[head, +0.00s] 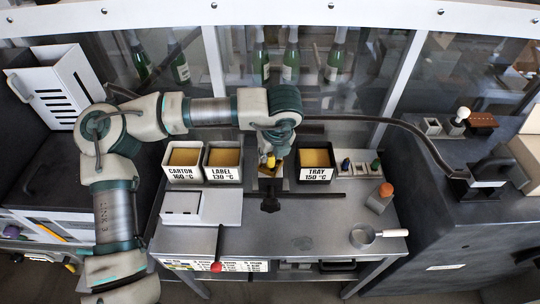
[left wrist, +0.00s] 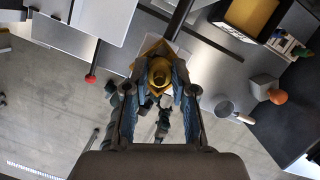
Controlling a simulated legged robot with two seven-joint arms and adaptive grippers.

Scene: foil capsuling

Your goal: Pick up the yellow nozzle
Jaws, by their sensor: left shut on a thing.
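The yellow nozzle (left wrist: 160,72) sits between the two fingers of my left gripper (left wrist: 158,88) in the left wrist view, and the fingers are shut on it. In the head view my left gripper (head: 270,165) points down over the back middle of the metal table, and a small part of the yellow nozzle (head: 271,161) shows there. The gripper hides much of the nozzle and what lies under it. My right gripper is in neither view.
Bins marked CARTON (head: 183,174) and LABEL (head: 222,175) stand left of the gripper; the TRAY bin (head: 317,175) stands close on its right. A small pan (head: 362,238) and an orange-topped block (head: 383,195) are at the right. The front middle of the table (head: 290,228) is mostly clear.

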